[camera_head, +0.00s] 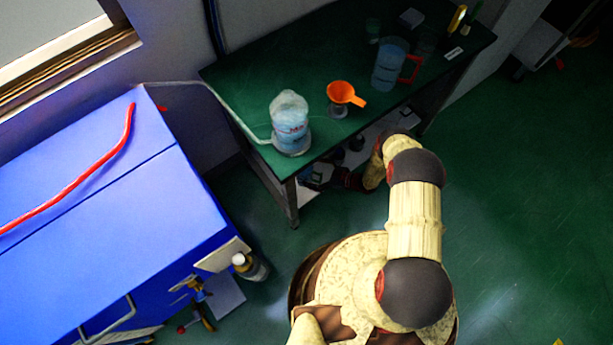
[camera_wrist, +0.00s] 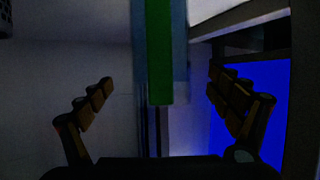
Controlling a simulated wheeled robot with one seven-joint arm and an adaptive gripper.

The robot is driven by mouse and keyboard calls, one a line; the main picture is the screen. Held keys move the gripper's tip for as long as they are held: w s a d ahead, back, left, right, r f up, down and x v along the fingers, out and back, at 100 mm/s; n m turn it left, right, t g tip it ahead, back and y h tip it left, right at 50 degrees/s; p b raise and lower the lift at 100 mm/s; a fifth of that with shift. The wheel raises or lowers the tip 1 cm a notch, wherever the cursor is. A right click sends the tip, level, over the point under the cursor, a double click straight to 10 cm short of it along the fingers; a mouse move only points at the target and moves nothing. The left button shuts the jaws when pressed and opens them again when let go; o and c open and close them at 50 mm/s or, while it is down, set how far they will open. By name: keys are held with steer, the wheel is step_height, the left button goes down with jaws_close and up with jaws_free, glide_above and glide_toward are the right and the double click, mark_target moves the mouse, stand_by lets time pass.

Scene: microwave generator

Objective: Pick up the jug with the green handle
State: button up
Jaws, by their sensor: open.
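In the wrist view, a green upright strip, which looks like a handle (camera_wrist: 159,50), hangs in from the top, with a bluish see-through body, seemingly a jug (camera_wrist: 180,45), behind it. My gripper (camera_wrist: 160,82) is open, its fingers spread on either side of the strip, with visible gaps. In the head view, my gripper (camera_head: 348,180) is low at the front of the green table, partly hidden by my arm. No green-handled jug can be made out there. A blue jug with a red handle (camera_head: 388,66) stands on the tabletop.
The green table (camera_head: 270,62) also holds a clear bottle-like vessel (camera_head: 290,122) and an orange funnel (camera_head: 341,93). Its lower shelf (camera_head: 307,193) bears small items. A blue cabinet (camera_head: 110,220) stands left, with a bottle (camera_head: 248,267) on the floor.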

steer(key=x, duration=0.3)
steer(key=shift+b, duration=0.4)
steer(key=shift+c, duration=1.3)
steer(key=c, duration=1.8)
